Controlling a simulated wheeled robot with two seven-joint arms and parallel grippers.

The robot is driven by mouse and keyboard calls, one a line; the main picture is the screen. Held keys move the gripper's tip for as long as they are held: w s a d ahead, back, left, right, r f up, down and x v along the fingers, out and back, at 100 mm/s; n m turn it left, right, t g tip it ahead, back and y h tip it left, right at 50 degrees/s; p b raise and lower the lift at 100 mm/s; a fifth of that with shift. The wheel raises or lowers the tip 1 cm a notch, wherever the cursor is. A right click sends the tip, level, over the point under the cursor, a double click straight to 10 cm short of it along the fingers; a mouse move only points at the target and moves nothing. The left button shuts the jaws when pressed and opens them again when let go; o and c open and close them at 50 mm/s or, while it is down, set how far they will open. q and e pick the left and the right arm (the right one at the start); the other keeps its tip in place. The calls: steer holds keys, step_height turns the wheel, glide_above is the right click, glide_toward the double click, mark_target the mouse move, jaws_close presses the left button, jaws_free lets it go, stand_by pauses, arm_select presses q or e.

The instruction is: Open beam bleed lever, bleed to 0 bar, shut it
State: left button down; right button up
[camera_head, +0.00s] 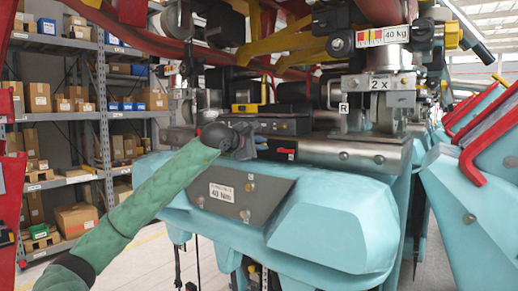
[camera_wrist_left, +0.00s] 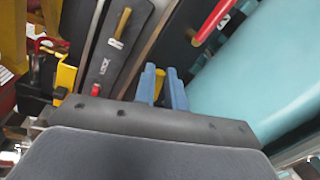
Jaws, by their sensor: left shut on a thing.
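My left gripper (camera_head: 266,149) reaches in from the left to the front of the grey metal beam (camera_head: 325,152). A red lever (camera_wrist_left: 209,22) with a small white tag lies just beyond and right of the fingertips, on a grey bar. A dark panel (camera_wrist_left: 107,62) to the left carries a brass-coloured lever (camera_wrist_left: 121,23) and a red knob (camera_wrist_left: 96,89). I cannot tell which lever is the bleed lever, nor read any pressure. My right gripper is not in view.
Turquoise body panels (camera_head: 330,222) lie below the beam, with a grey plate (camera_head: 238,192) marked 40 Nm. Red restraint bars (camera_head: 472,155) stand at the right. Yellow and red framework hangs above. Shelves with boxes (camera_head: 76,222) stand at the far left.

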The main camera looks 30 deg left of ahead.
arm_select(q)
steer(key=shift+d+f+m, duration=0.1)
steer(key=shift+f+m, duration=0.2)
steer(key=shift+m, duration=0.2)
steer(key=shift+d+f+m+y+b, duration=0.1)
steer(key=shift+f+m+y+b, duration=0.15)
steer(key=shift+m+b, duration=0.4)
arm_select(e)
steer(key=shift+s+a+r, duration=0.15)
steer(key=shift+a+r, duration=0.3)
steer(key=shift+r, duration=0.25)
arm_select(q)
steer(key=c, duration=1.5)
jaws_free()
steer(key=shift+o, duration=0.2)
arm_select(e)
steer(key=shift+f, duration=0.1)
